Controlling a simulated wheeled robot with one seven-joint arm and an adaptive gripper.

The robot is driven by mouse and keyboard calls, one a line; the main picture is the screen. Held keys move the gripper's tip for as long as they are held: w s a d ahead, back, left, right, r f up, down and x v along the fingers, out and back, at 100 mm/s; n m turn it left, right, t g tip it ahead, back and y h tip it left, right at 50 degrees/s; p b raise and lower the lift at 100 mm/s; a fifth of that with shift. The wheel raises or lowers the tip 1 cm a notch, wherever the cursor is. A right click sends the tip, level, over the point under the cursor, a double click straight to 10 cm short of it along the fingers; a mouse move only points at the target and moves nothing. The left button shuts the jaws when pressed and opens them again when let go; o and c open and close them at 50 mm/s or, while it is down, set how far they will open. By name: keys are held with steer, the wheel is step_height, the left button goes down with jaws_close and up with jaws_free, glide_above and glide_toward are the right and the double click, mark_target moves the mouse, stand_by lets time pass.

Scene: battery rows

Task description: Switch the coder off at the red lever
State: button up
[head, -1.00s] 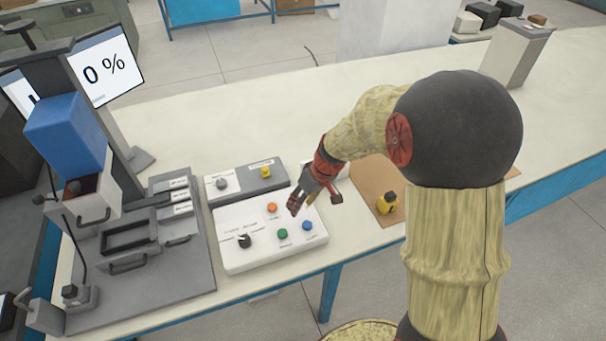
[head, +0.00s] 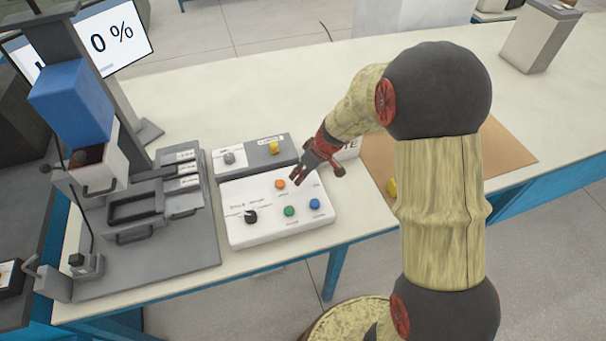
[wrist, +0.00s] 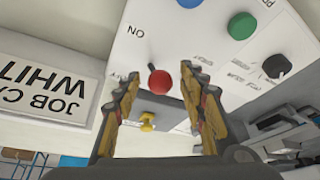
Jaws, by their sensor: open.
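The red lever's round knob (wrist: 160,82) shows in the wrist view, close to the "ON" mark on the white control panel (wrist: 150,45). My gripper (wrist: 165,73) is open, with a finger on either side of the knob in the picture. No contact with the knob shows, and its depth between the fingers is hard to tell. In the head view my gripper (head: 297,176) hangs over the upper right part of the panel (head: 265,232) and hides the lever.
The panel also has an orange button (head: 280,184), green button (head: 289,211), blue button (head: 315,204) and black knob (head: 250,217). A grey box behind has a yellow knob (head: 273,148). A white job card sign (wrist: 50,90) stands beside the panel. The screen (head: 112,42) reads 0 %.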

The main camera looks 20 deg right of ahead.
steer(key=shift+w+a+f, duration=0.1)
steer(key=shift+f, duration=0.2)
steer(key=shift+c, duration=0.3)
jaws_close()
stand_by(0.6)
